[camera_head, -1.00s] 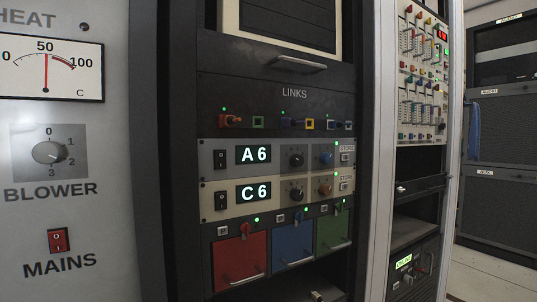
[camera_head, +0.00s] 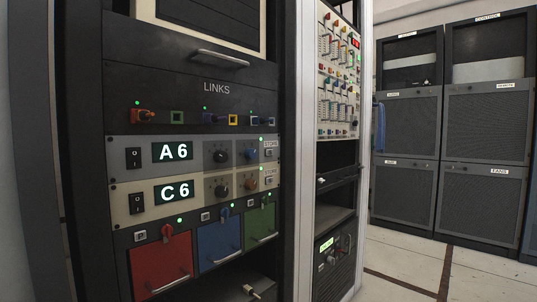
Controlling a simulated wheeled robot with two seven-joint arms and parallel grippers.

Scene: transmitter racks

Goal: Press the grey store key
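The grey unit (camera_head: 117,147) reads "A6" on its lit display (camera_head: 173,151) in the rack at left centre. Its small store key (camera_head: 269,153) is at the unit's right end, under a "STORE" label, with a green light above. A dark knob (camera_head: 221,155) and a blue knob (camera_head: 251,155) stand to the key's left. The cream unit (camera_head: 120,205) just below reads "C6" and has its own store key (camera_head: 268,182). Neither of my grippers is in view, and nothing covers the keys.
Red (camera_head: 161,268), blue (camera_head: 219,247) and green (camera_head: 260,225) panels with handles sit below. A handle (camera_head: 219,57) sticks out above the "LINKS" panel. A pale rack post (camera_head: 298,150) stands right of the units. Open floor (camera_head: 405,260) lies at right before grey cabinets.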

